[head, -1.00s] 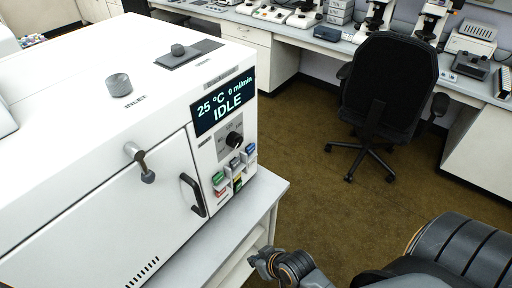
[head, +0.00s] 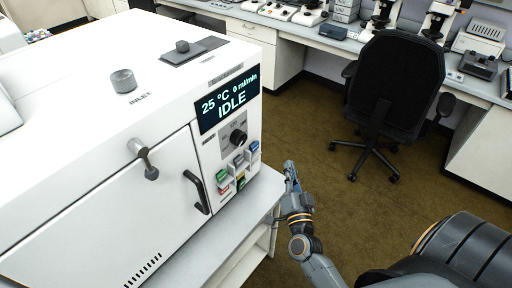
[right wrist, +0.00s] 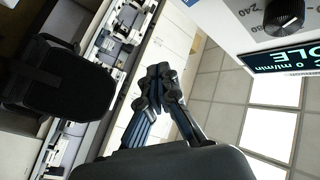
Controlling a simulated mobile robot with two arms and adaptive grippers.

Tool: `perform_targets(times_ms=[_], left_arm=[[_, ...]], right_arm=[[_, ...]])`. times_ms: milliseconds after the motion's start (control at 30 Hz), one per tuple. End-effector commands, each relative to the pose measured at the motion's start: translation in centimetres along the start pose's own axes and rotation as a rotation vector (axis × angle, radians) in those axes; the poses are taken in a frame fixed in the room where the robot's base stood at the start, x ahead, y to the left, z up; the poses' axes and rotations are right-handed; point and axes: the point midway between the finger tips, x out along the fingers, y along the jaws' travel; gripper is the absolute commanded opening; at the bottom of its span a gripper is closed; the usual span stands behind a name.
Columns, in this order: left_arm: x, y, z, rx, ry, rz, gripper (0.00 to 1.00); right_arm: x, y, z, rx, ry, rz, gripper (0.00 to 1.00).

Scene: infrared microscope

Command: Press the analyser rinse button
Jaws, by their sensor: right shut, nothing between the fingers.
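The white analyser (head: 90,150) fills the left of the head view. Its display (head: 228,101) reads 25 °C, 0 ml/min and IDLE. Below a black knob (head: 238,137) sits a cluster of small coloured buttons: a green one (head: 221,175), a blue one (head: 254,147) and others. Their labels are too small to read, so I cannot tell which is rinse. My right gripper (head: 289,165) is shut and empty, to the right of the panel and apart from it. Its closed fingers (right wrist: 162,72) show in the right wrist view, with the knob (right wrist: 284,16) at upper right. My left gripper is out of view.
The analyser stands on a light bench (head: 262,190) whose edge is close to my right gripper. A door handle (head: 197,192) sticks out left of the buttons. A black office chair (head: 390,95) stands on the brown floor. Back benches (head: 350,45) carry microscopes and instruments.

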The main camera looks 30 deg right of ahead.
Motion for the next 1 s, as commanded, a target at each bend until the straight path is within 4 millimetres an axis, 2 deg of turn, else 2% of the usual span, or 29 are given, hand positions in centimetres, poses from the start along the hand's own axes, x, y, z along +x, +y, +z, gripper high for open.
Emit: perform_targets(times_ms=[367,1000], left_arm=[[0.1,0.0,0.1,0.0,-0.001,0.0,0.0],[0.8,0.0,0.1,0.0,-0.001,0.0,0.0]], right_arm=[[0.3,-0.2,0.3,0.0,-0.001,-0.001,0.0],[5.6,-4.2,4.1,-0.001,-0.001,-0.002,0.0]])
